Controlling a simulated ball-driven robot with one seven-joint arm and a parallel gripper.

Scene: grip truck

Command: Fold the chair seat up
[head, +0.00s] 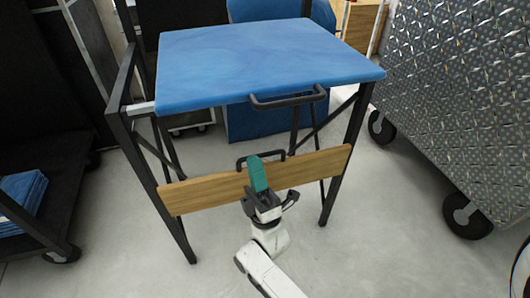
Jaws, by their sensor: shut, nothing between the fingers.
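The chair has a black metal frame (147,168). Its blue seat (265,62) lies flat across the top, with a dark bar handle (288,101) along the front edge. A wooden board (205,192) spans the front legs lower down, with a second dark handle (244,162) at its top edge. My gripper (256,165), with teal fingers, is shut and empty. It overlaps the board and lower handle in the picture, below and left of the seat handle. Whether it touches the board or handle cannot be told.
A diamond-plate metal case (455,90) on casters stands close on the right. A dark cart (40,190) holding folded blue cloths (22,198) is on the left. A blue box (250,123) sits behind the chair. The grey floor (400,255) is open at the front.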

